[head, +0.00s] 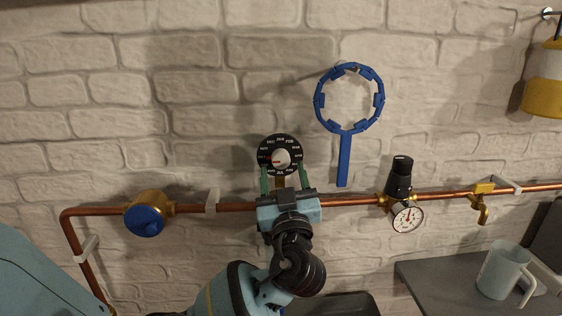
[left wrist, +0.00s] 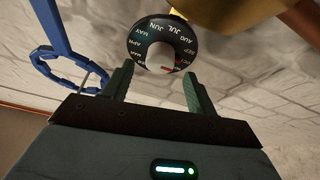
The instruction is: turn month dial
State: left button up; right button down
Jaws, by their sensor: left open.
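The month dial (head: 264,148) is a black ring with white month letters and a pale centre, on the pipe fitting against the wall. A red mark shows at the left of its centre. My left gripper (head: 278,181) is just below the dial, with its two green fingers apart. In the left wrist view the dial (left wrist: 145,32) lies ahead of my open fingers (left wrist: 155,85), one finger toward each side of it. I cannot tell whether either finger touches it. Nothing is held. My right gripper is not in view.
A copper pipe (head: 340,200) runs along the brick wall, with a blue-capped valve (head: 145,220), a black-topped regulator with gauge (head: 407,216) and a brass tap (head: 481,203). A blue ring wrench (head: 344,160) hangs right of the dial. A mug (head: 498,272) stands on the grey counter (head: 425,272).

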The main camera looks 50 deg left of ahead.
aim_at(281, 159)
pick_arm(q)
jog(key=shift+p+x, duration=0.3)
jog(key=shift+x, duration=1.2)
jog(key=c, duration=1)
